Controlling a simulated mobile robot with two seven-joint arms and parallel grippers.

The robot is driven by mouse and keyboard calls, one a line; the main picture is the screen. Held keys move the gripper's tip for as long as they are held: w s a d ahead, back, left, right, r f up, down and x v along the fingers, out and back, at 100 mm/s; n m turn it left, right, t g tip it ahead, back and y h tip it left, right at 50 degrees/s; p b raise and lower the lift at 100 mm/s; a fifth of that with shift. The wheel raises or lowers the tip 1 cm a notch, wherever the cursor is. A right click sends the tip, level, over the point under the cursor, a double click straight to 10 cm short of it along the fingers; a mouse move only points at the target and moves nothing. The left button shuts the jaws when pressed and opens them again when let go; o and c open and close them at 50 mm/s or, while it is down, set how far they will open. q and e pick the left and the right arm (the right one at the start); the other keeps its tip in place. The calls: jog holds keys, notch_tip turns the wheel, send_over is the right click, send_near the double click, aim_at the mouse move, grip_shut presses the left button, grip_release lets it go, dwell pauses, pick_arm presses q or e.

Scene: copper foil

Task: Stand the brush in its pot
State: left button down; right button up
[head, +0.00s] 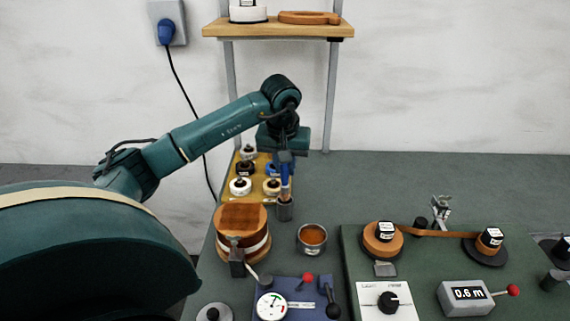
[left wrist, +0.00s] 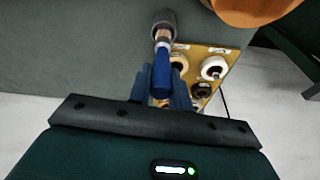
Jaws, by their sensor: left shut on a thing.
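The brush (head: 286,188) has a blue handle and hangs roughly upright from my left gripper (head: 285,165). That gripper is shut on the handle. The small dark grey pot (head: 285,210) stands on the table directly below. In the left wrist view the blue handle (left wrist: 179,58) runs from between the fingers (left wrist: 165,85) to a coppery lower part at the mouth of the pot (left wrist: 166,18). The brush's lower end is at the pot's mouth; I cannot tell how far inside it is. My right gripper is not in view.
A yellow board with several spools (head: 241,186) lies beside the pot. A wooden drum (head: 241,222) and a cup of brown stuff (head: 312,236) stand in front. A green board (head: 430,264) with rollers is at right. The table's back right is clear.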

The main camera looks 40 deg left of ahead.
pick_arm(q)
jog(key=shift+f, duration=0.25)
jog(key=shift+f+b, duration=0.6)
jog(key=shift+f, duration=0.05)
jog(key=c, duration=1.2)
grip_release()
jog(key=shift+o, duration=0.4)
jog(key=shift+o, duration=1.1)
jog(key=shift+p+v, duration=0.65)
jog(key=shift+v, duration=0.15)
